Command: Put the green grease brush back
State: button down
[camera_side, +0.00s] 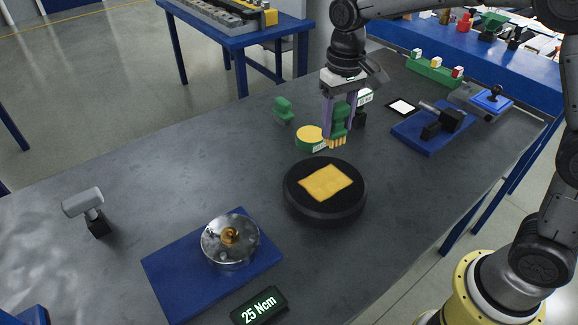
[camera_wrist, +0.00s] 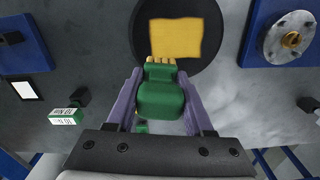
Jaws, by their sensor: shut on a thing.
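My gripper (camera_side: 338,118) is shut on the green grease brush (camera_side: 340,125), its purple fingers on both sides of the green body. The brush hangs with its yellow bristles down, behind the black round disc; its height above the table is hard to judge. In the wrist view the brush (camera_wrist: 160,98) lies between the fingertips, bristles toward the disc (camera_wrist: 213,62). A green tin with a yellow top (camera_side: 310,136) stands just left of the bristles in the side view. A small green block-like piece (camera_side: 283,110) stands farther back left.
The black disc (camera_side: 325,213) carries a yellow patch (camera_side: 325,183). A blue plate (camera_side: 180,278) with a metal flange (camera_side: 230,240) is at front left, near a display (camera_side: 259,306). A blue fixture (camera_side: 428,133) stands right. The left table is mostly clear around a grey hammer-like tool (camera_side: 83,201).

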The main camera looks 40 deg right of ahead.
jog(key=w+a+n, duration=0.2)
jog(key=a, duration=0.4)
jog(key=w+a+f, duration=0.1)
jog(key=w+f, duration=0.2)
jog(key=w, duration=0.1)
jog(key=w+a+f, duration=0.1)
jog(key=w+f, duration=0.2)
jog(key=w, duration=0.1)
jog(key=w+a+f, duration=0.1)
jog(key=w+f, duration=0.2)
jog(key=shift+w+a+f, duration=0.1)
jog(key=shift+w+f, duration=0.2)
jog(key=shift+w, duration=0.1)
jog(key=shift+w+a+f, duration=0.1)
jog(key=shift+w+f, duration=0.35)
jog(key=shift+f, duration=1.6)
jog(key=shift+f, duration=0.15)
jog(key=shift+c, duration=1.4)
grip_release()
